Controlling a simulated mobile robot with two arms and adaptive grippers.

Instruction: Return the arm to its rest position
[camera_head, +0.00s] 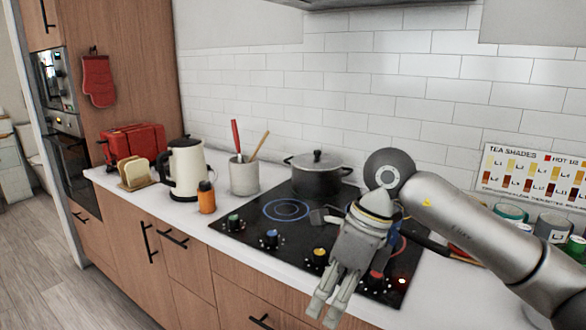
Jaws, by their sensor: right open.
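My right arm (490,240) comes in from the right side, and its wrist bends down over the right part of the stove. My right gripper (322,312) points down toward the bottom of the view, in front of the counter's front edge. Its two fingers are apart and nothing shows between them. The arm and gripper hide part of the stove's right side. My left gripper is not in view.
A black stove (255,232) has coloured knobs and a dark lidded pot (316,175) at its back. A kettle (187,168), an orange bottle (206,197) and a utensil crock (244,176) stand left. Jars (552,227) stand right, below a tea chart (530,175).

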